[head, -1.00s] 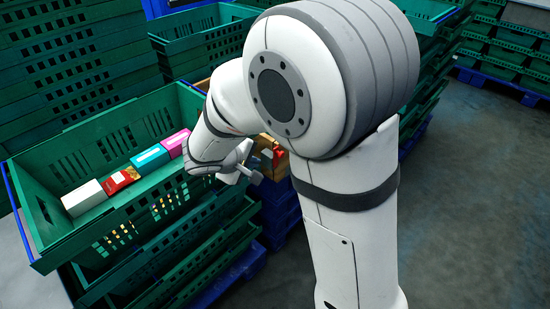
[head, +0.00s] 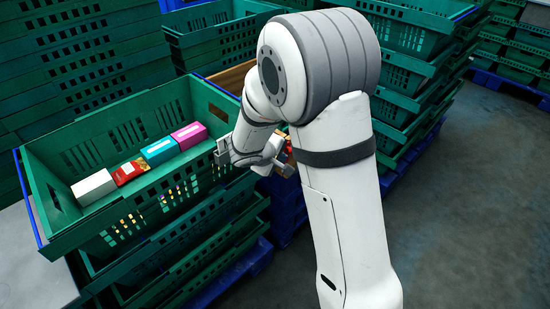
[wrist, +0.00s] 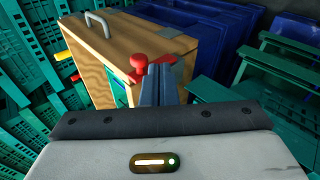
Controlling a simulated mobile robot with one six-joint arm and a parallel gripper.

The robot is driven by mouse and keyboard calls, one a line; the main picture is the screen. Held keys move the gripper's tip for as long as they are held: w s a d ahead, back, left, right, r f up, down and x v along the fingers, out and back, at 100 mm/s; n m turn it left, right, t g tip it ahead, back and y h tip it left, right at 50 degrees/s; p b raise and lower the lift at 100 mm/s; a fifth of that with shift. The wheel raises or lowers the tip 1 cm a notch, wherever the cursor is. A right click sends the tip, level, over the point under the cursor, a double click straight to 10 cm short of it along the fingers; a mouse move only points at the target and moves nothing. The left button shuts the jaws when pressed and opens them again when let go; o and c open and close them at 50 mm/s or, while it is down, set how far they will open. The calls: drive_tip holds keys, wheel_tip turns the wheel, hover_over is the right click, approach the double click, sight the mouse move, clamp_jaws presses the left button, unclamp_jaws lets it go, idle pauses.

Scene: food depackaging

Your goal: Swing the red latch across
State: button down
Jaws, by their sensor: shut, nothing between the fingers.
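The red latch (wrist: 138,64) has a round knob and sits at the near top edge of a wooden box (wrist: 125,45), in the wrist view. My gripper (wrist: 163,68) is shut and empty, its fingertips right beside the knob and overlapping part of the red latch; I cannot tell whether they touch. In the head view only a bit of red and wood shows behind my gripper (head: 286,168), and my arm hides most of the box.
The box has a metal handle (wrist: 97,24) on top. Blue crates (wrist: 215,35) stand behind it. A green crate (head: 55,195) at left holds several cartons, including a white one (head: 93,187) and a pink one (head: 190,135). Grey floor is open at right (head: 470,200).

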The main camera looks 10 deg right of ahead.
drive_tip(key=shift+w+d+f, duration=0.1)
drive_tip(key=shift+w+d, duration=0.8)
drive_tip(key=shift+w, duration=0.05)
